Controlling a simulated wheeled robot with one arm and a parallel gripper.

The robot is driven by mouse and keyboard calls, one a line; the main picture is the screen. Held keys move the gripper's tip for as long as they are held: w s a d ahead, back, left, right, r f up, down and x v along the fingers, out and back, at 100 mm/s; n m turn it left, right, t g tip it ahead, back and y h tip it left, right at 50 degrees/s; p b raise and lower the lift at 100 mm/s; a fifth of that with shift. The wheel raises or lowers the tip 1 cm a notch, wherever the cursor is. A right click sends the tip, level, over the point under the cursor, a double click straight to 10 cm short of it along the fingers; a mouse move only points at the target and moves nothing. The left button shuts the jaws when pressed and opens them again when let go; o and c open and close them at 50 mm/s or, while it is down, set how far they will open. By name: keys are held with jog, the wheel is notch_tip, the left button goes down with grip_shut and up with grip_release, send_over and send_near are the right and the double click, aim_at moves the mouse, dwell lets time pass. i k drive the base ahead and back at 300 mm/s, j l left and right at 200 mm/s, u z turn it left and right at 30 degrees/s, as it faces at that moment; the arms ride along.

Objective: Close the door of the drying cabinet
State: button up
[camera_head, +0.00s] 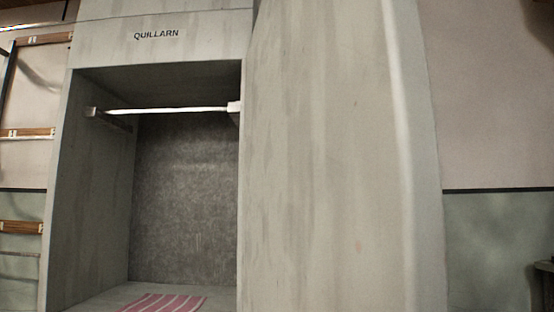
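The drying cabinet (58,190) is a tall, pale grey-green box with "QUILLARN" lettered above its opening. Its door (330,160) stands open at the right side of the opening and fills much of the middle and right of the head view. A lighter vertical strip (402,150) runs along the door near its right edge. Through the opening I see a dark back wall and a white horizontal rail (165,110). My gripper is not in view. The lower parts of the cabinet and door are cut off by the frame.
A pink striped cloth (165,303) lies on the cabinet floor. A rack with wooden-ended bars (28,133) stands at the left. A dark object (545,275), partly cut off, is at the right edge. The wall right of the door looks bare.

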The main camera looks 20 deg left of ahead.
aim_at(343, 208)
jog(key=i+u, duration=0.1)
jog(key=u, duration=0.3)
jog(key=i+l+u, duration=0.1)
jog(key=u, duration=0.3)
jog(key=i+l+u, duration=0.1)
jog(key=u, duration=0.35)
jog(key=l+u, duration=0.2)
jog(key=u, duration=0.2)
jog(key=i+l+u, duration=0.1)
jog(key=u, duration=0.3)
jog(key=k+l+u, duration=0.1)
jog(key=k+l, duration=0.15)
